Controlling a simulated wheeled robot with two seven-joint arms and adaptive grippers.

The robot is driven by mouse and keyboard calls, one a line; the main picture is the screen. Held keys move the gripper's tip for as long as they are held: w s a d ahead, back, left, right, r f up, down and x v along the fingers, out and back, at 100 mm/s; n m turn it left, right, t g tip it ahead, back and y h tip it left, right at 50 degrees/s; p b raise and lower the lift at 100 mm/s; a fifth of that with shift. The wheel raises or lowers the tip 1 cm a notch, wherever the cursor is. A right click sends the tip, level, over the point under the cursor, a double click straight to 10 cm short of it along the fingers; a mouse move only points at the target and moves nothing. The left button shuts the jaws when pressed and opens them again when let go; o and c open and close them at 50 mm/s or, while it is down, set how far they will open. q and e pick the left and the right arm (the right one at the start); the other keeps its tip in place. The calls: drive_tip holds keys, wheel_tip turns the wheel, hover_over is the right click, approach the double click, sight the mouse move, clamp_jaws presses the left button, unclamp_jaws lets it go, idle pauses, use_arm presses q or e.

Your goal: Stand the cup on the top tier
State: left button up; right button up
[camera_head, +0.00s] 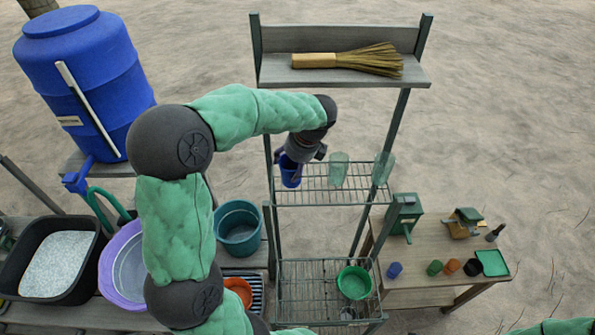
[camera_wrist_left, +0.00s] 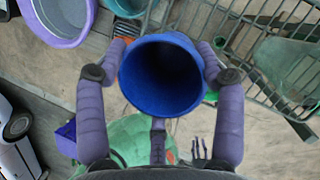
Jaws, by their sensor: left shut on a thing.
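My left gripper (camera_head: 300,155) is shut on a blue cup (camera_head: 291,173), at the left end of the upper wire tier (camera_head: 318,198) in the head view. In the left wrist view, its purple fingers (camera_wrist_left: 160,60) flank the cup (camera_wrist_left: 160,80), whose open mouth faces the camera. I cannot tell whether the cup's base touches the wires. Two clear greenish glasses, one in the middle (camera_head: 338,170) and one at the right (camera_head: 383,168), are on that tier. Above it, a grey wooden shelf (camera_head: 280,77) bears a straw broom (camera_head: 350,60). My right gripper is out of view.
A lower wire tier (camera_head: 310,295) holds a green bowl (camera_head: 354,283). A side table (camera_head: 440,290) at the right has several small cups and a green box (camera_head: 405,215). At the left are a blue water barrel (camera_head: 80,75), a purple basin (camera_head: 122,265) and a teal bucket (camera_head: 238,228).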

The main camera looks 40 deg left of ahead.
sight(296, 165)
use_arm(q)
drive_tip(key=shift+w+f, duration=1)
drive_tip(key=shift+f, duration=0.2)
drive_tip(key=shift+w+f+p, duration=0.15)
drive_tip(key=shift+f+p, duration=0.05)
drive_tip(key=shift+f, duration=0.75)
drive_tip(key=shift+w+f+p, duration=0.15)
drive_tip(key=shift+f, duration=0.75)
drive_tip(key=shift+s, duration=0.1)
drive_tip(key=shift+f, duration=0.1)
drive_tip(key=o, duration=1.2)
drive_tip(key=shift+c, duration=0.2)
drive_tip(key=v, duration=1.2)
drive_tip(key=shift+b, duration=0.3)
